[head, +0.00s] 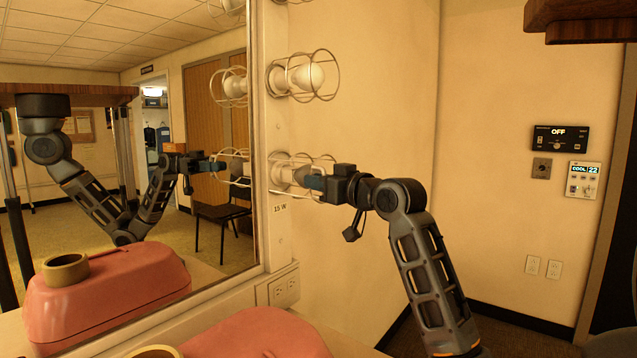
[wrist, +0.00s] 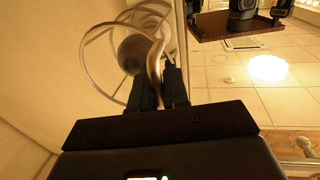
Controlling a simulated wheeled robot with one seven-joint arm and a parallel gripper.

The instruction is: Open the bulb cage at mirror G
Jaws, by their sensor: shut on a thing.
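Several wire bulb cages run up the mirror's right frame. The lowest cage (head: 290,158) sits just above a "15 W" label, with a bulb inside it. My gripper (head: 314,183) is at this cage's right end, shut on its wire. In the wrist view the cage (wrist: 97,38) rings a dark-looking bulb (wrist: 134,54), and my fingers (wrist: 160,88) pinch a wire at its near side. Whether the cage stands open or closed I cannot tell. No letter for the mirror is readable. The mirror (head: 215,135) reflects my arm and the cage.
A cage with a bulb (head: 308,78) is above the held one. A panel reading "OFF" (head: 560,138) and a "COOL 22" control (head: 583,180) are on the right wall. A brown shelf overhangs top right.

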